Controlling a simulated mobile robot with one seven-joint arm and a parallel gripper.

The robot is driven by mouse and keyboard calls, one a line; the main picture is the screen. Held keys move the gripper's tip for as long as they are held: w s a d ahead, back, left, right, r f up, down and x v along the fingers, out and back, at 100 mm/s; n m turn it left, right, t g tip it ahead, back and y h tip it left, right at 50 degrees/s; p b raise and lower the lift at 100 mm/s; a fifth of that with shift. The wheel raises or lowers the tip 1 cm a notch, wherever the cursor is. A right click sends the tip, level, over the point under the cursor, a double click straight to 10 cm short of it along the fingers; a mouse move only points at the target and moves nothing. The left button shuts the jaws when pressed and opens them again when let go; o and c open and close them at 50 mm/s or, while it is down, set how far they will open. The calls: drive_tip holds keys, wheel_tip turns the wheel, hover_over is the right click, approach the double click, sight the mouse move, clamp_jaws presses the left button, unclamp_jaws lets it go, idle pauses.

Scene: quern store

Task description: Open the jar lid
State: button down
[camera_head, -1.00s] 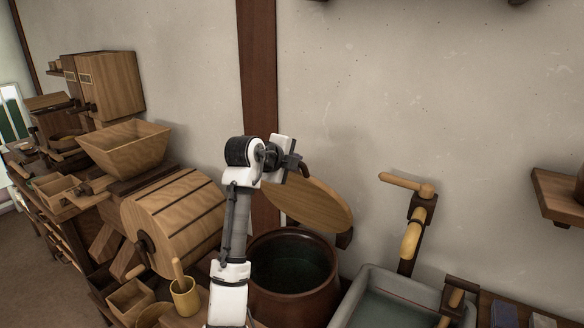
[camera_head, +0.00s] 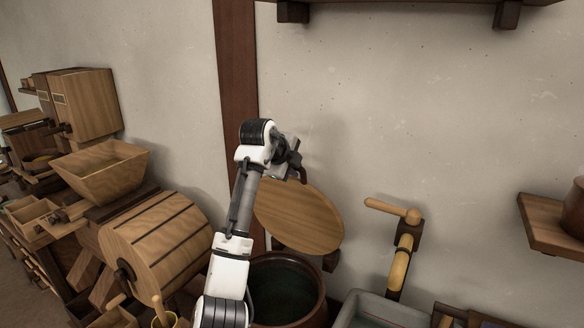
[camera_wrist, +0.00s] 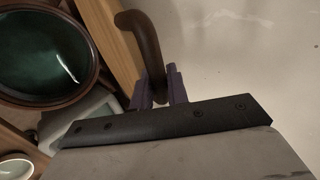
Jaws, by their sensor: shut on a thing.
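The jar (camera_head: 320,310) is a dark brown round vessel. Its mouth is uncovered and shows a dark green inside, also in the wrist view (camera_wrist: 45,45). The round wooden lid (camera_head: 300,217) stands tilted steeply up above the jar's back, near the wall, with a dark bracket at its lower right. My gripper (camera_head: 294,162) is at the lid's upper edge. In the wrist view its purple fingers (camera_wrist: 160,88) are shut on the end of the lid's curved brown handle (camera_wrist: 145,42). Part of the lid's wood (camera_wrist: 108,40) shows beside the handle.
A wooden drum (camera_head: 158,240) and hopper (camera_head: 100,168) stand to the left. A grey basin (camera_head: 375,312) and wooden-handled tap (camera_head: 400,262) are right of the jar. Shelves hang on the wall.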

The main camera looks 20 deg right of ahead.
drive_tip(key=shift+f, duration=0.1)
drive_tip(key=c, duration=1.4)
unclamp_jaws()
drive_tip(key=shift+c, duration=0.2)
drive_tip(key=shift+s, duration=0.1)
drive_tip(key=b+v, duration=0.4)
drive_tip(key=v, duration=1)
drive_tip(key=shift+b, duration=0.3)
drive_tip(key=shift+d, duration=0.1)
